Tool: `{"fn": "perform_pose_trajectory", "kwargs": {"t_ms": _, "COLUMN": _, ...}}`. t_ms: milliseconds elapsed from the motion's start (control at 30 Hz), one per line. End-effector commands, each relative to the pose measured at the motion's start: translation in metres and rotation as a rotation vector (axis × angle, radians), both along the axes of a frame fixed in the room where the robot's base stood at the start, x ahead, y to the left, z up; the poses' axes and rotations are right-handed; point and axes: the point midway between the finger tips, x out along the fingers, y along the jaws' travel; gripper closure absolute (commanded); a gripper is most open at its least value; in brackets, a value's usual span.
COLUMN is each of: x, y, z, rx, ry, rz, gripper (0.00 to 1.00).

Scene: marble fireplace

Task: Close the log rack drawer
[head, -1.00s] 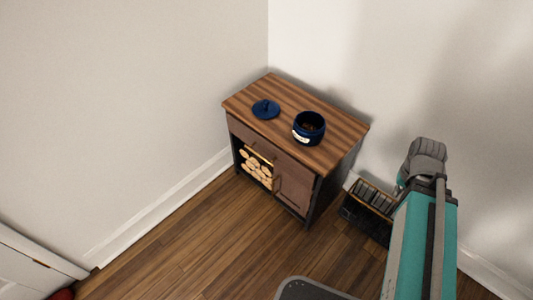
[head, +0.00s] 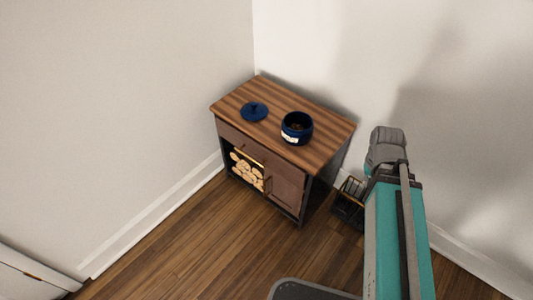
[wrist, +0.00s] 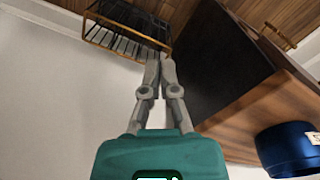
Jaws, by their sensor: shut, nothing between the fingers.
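The log rack (head: 290,151) is a small cabinet with a striped wood top, standing in the corner. Its drawer (head: 240,141) is the wide front panel under the top, with a brass handle (head: 250,159); from this angle it looks roughly flush, and I cannot tell if it stands out a little. Below are stacked logs (head: 247,171) at left and a door (head: 285,186) at right. My gripper (wrist: 160,58) is shut and empty in the wrist view, beside the dark side of the rack (wrist: 215,50), apart from it. In the head view the fingers are hidden behind my arm.
A blue pot (head: 297,128) and its blue lid (head: 254,111) stand on the rack top. A black wire basket (head: 349,203) is on the floor right of the rack, also in the wrist view (wrist: 128,32). Walls close in behind; the floor (head: 190,245) in front is clear.

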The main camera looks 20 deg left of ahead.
Motion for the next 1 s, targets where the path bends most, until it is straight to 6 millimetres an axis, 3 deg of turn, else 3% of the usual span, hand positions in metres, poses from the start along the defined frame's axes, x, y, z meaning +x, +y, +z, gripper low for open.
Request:
{"fn": "perform_pose_trajectory", "kwargs": {"t_ms": 500, "x": 0.019, "y": 0.105, "z": -0.002, "rx": -0.21, "ry": -0.005, "rz": 0.729, "gripper": 1.0}}
{"fn": "perform_pose_trajectory", "kwargs": {"t_ms": 1000, "x": 0.017, "y": 0.204, "z": 0.0, "rx": -0.436, "ry": 0.018, "rz": 1.364, "gripper": 1.0}}
